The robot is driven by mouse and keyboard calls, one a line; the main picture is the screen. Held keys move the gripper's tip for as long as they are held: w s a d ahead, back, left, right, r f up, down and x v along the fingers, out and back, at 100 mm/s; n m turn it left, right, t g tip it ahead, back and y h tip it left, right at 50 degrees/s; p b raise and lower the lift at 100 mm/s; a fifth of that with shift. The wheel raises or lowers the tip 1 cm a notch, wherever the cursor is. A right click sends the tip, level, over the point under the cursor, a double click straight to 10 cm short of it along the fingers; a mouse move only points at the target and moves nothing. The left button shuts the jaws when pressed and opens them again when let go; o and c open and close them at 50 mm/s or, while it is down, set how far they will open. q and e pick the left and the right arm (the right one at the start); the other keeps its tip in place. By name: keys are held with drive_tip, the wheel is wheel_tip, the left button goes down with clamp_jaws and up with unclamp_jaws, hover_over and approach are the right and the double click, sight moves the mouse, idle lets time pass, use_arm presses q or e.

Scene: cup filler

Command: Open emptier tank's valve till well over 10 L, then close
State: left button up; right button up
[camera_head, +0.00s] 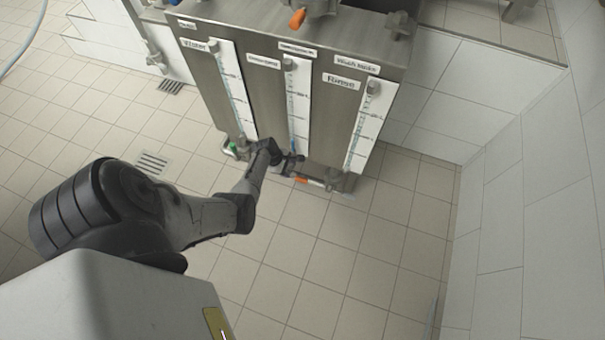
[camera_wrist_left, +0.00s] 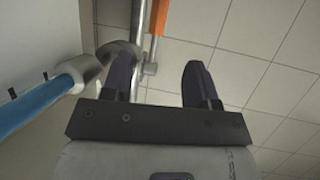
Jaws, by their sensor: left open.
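A steel tank unit (camera_head: 265,85) has three white gauge strips. The left gauge (camera_head: 232,90) is under a label that seems to read "Water", the right gauge (camera_head: 362,125) is under "Rinse", and the middle gauge (camera_head: 297,105) is between them. Their exact levels are too small to read. A green valve handle (camera_head: 233,149) is at the lower left and an orange valve handle (camera_head: 301,180) is low at the front. My left gripper (camera_head: 296,160) is at the foot of the middle gauge. In the left wrist view its fingers (camera_wrist_left: 160,80) are apart, near a metal pipe fitting, with the orange handle (camera_wrist_left: 158,18) beyond. My right gripper is out of view.
Another orange handle (camera_head: 297,18) is on top of the unit. A blue-filled gauge tube (camera_wrist_left: 40,105) is close to the left finger in the wrist view. A white tiled wall (camera_head: 540,190) is on the right. The tiled floor (camera_head: 330,250) in front is clear, with a drain grate (camera_head: 152,163).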

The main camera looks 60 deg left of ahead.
sight(302, 179)
use_arm(q)
drive_tip(key=b+x, duration=1)
drive_tip(key=x, duration=0.3)
drive_tip(key=shift+w+f+b, duration=0.1)
drive_tip(key=shift+f+b, duration=0.05)
drive_tip(key=shift+b, duration=0.15)
clamp_jaws()
